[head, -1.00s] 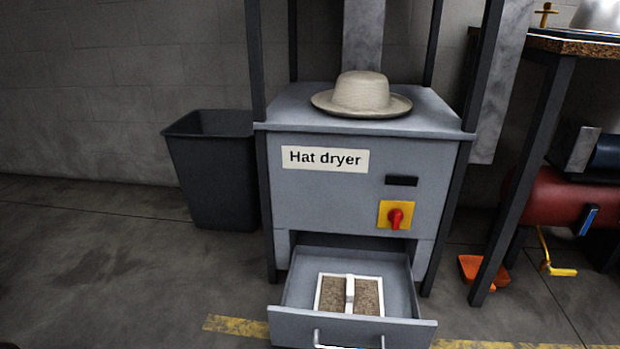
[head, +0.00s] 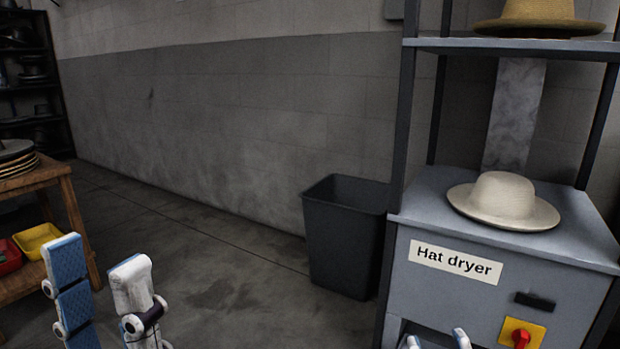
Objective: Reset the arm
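My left gripper (head: 97,260) is at the bottom left of the head view. Its two fingers, one showing a blue pad, stand apart with nothing between them. My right gripper (head: 437,341) shows only its fingertips at the bottom edge, in front of the hat dryer (head: 420,275). The tips are apart and I see nothing between them; the rest is out of the picture. A cream hat (head: 503,200) rests on top of the grey dryer, clear of both grippers.
A dark bin (head: 345,240) stands left of the dryer. A straw hat (head: 538,15) sits on the shelf (head: 450,44) above. A wooden table (head: 65,195) with a yellow tray (head: 36,240) is at the left. The floor between table and bin is clear.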

